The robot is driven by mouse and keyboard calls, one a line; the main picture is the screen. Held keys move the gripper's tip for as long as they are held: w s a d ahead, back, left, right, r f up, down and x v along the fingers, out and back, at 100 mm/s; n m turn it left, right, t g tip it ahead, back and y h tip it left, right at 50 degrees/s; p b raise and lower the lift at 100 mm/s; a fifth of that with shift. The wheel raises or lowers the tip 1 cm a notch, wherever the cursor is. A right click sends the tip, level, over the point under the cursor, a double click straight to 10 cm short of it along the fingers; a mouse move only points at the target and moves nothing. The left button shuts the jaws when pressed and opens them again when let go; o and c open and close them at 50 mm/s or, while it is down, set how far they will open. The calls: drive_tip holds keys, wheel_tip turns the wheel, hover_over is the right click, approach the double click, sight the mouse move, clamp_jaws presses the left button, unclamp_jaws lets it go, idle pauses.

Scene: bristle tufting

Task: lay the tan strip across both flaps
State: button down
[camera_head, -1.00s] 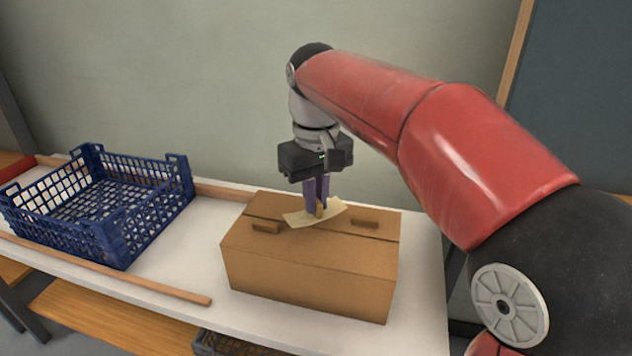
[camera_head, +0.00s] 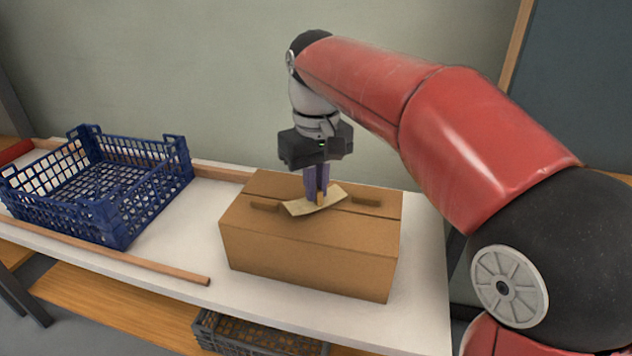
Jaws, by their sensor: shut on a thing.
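The cardboard box (camera_head: 305,250) stands on the white table with its two top flaps (camera_head: 345,225) folded shut and a seam running between them. The tan strip (camera_head: 304,208) is at the middle of the box top, over the seam, between two small brown raised pieces. My gripper (camera_head: 319,198) points down and is shut on a small upright part at the strip's middle. The strip looks slightly bent and set at an angle. I cannot tell whether it touches the flaps along its whole length.
A blue plastic crate (camera_head: 118,215) stands on the table (camera_head: 195,240) at the left. Wooden rails run along the front (camera_head: 150,265) and back (camera_head: 222,171) edges. A grey crate (camera_head: 255,338) sits on the lower shelf. Bare table lies between blue crate and box.

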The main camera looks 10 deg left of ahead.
drive_tip(key=shift+f, duration=0.4)
drive_tip(key=c, duration=1.4)
unclamp_jaws()
drive_tip(key=shift+c, duration=0.2)
drive_tip(key=shift+r, duration=0.1)
